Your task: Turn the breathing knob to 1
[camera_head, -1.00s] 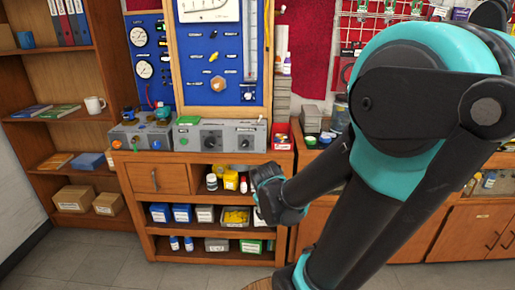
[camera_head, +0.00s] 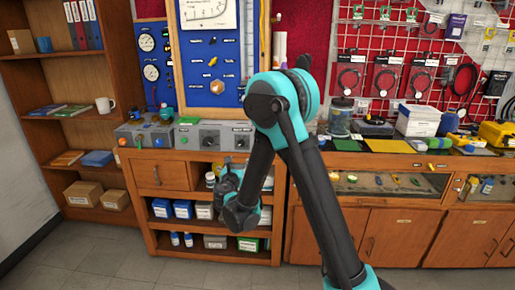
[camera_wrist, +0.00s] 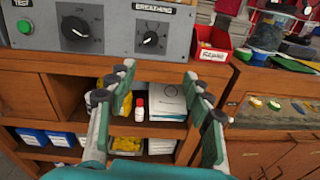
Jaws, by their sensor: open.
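The breathing knob (camera_wrist: 151,40) is a black dial on the front of a grey panel box (camera_wrist: 190,33), under a "BREATHING" label. In the wrist view it sits above and beyond my fingertips, untouched. Its scale marks are too small to read. In the head view the same box (camera_head: 187,135) stands on the wooden bench, and the knob (camera_head: 240,143) is small at its right end. My gripper (camera_wrist: 158,76) is open and empty, its two fingers apart below the knob. In the head view my gripper (camera_head: 227,180) hangs in front of the bench shelves, below the box.
A red bin (camera_wrist: 211,44) stands right of the box. Bottles and boxes fill the shelf below. The bench edge (camera_wrist: 130,60) runs beneath the panel.

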